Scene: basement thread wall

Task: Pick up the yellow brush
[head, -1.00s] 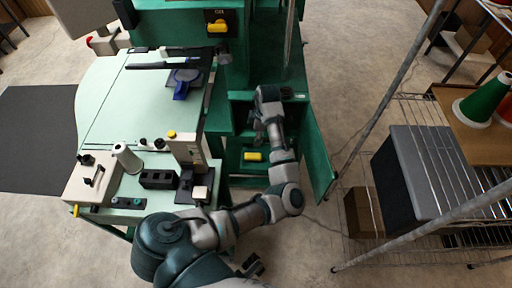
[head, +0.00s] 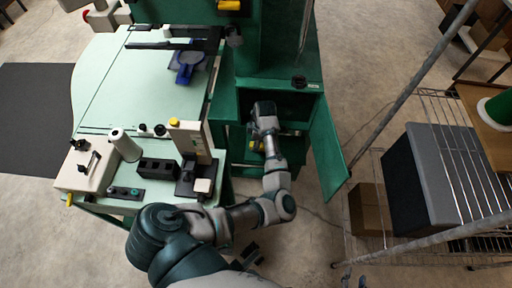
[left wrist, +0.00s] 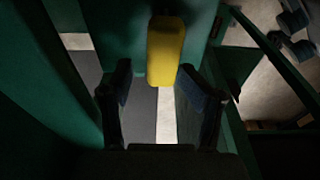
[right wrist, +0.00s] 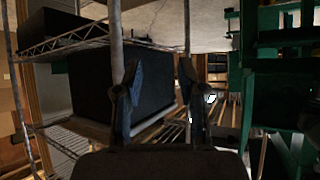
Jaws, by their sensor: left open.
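The yellow brush (head: 254,146) lies in the open green cabinet, partly hidden by my left arm in the head view. In the left wrist view the brush (left wrist: 165,52) is upright in the picture, just ahead of my left gripper (left wrist: 157,84). The fingers are spread to either side of its near end, with gaps visible. The left fingers are hidden in the head view.
The cabinet's open green door (head: 328,150) stands right of my left arm. A wire rack (head: 430,235) with a dark box (head: 398,180) is further right. A pale green worktable (head: 125,95) with a white spool (head: 124,146) is on the left.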

